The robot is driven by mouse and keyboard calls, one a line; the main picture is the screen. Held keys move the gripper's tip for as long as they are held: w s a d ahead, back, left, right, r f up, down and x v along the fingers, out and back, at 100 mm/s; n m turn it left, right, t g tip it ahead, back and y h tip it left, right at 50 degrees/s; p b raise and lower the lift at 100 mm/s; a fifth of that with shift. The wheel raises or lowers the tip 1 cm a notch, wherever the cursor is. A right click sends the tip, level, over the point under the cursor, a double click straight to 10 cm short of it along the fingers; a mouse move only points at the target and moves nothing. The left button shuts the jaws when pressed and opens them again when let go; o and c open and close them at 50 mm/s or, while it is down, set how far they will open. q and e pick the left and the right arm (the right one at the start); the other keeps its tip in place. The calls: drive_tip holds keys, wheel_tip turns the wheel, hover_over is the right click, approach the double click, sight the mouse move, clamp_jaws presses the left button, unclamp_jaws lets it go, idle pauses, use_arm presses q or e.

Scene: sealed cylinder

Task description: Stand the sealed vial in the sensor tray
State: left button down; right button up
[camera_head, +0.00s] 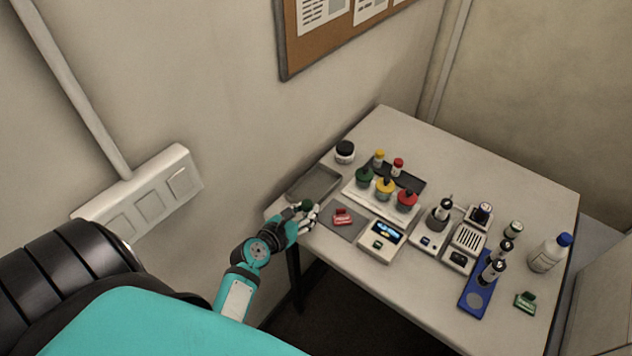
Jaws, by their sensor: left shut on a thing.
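My left gripper (306,214) is at the table's near left corner, beside the grey mat. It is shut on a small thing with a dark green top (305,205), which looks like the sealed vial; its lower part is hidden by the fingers. A dark tray (412,183) lies at the back of the table, right of the gripper. A yellow-capped vial (379,158) and a red-capped vial (398,166) stand at it. No label shows which tray is the sensor tray. My right gripper is not in view.
A grey shallow tray (315,184) lies just behind the gripper. Green (364,176), yellow (385,187) and red (407,200) bottles stand on a white base. A red clip-like item (343,217), a display device (382,240), a blue stand (477,299) and a white bottle (550,254) crowd the table.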

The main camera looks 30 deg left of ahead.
use_arm(q)
drive_tip(key=w, duration=0.1)
drive_tip(key=w+a, duration=0.1)
drive_tip(key=w, duration=0.1)
drive_tip(key=w+a+b, duration=0.1)
drive_tip(key=shift+w+a+f, duration=0.15)
drive_tip(key=shift+w+f, duration=0.15)
drive_tip(key=shift+w, duration=0.05)
drive_tip(key=b, duration=0.4)
hover_over(312, 191)
drive_tip(key=shift+s+d+f, duration=0.25)
drive_tip(key=shift+s+f, duration=0.15)
drive_tip(key=shift+f, duration=0.2)
drive_tip(key=shift+w+a+r+b, duration=0.15)
drive_tip(key=shift+w+a+b, duration=0.05)
drive_tip(key=shift+w+b, duration=0.2)
wheel_tip(312, 191, down, 4)
drive_tip(key=b, duration=0.4)
drive_tip(key=shift+r+b, duration=0.2)
drive_tip(key=shift+b, duration=0.1)
drive_tip(key=shift+r, duration=0.15)
drive_tip(key=c, duration=1.3)
unclamp_jaws()
drive_tip(key=shift+f, duration=0.2)
